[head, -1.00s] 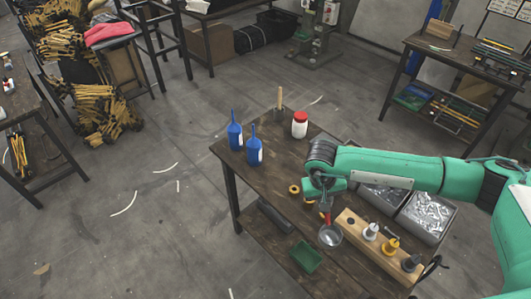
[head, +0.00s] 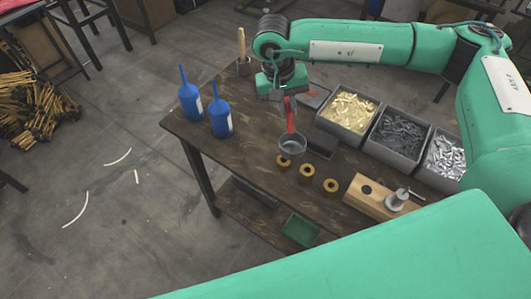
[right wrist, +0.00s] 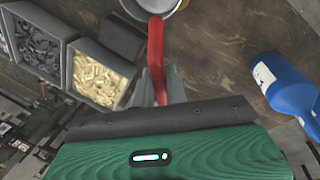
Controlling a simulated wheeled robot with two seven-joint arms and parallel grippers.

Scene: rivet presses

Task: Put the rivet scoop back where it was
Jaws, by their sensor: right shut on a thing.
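The rivet scoop has a red handle (head: 290,115) and a round grey metal bowl (head: 292,145). My right gripper (head: 286,96) is shut on the handle near its upper end. The bowl hangs toward the front of the table, overlapping the leftmost brass ring in the picture; its height above the tabletop is hard to tell. In the right wrist view, the red handle (right wrist: 156,60) runs up from the jaws to the bowl (right wrist: 155,6), which is cut by the top edge. My left gripper is not in view.
Bins of brass (head: 350,110), dark (head: 398,135) and silver rivets stand right of the scoop. A dark block (head: 326,138) sits between. Brass rings (head: 307,171) and a wooden block (head: 372,194) lie in front. Blue bottles (head: 220,119) stand left, with clear tabletop between.

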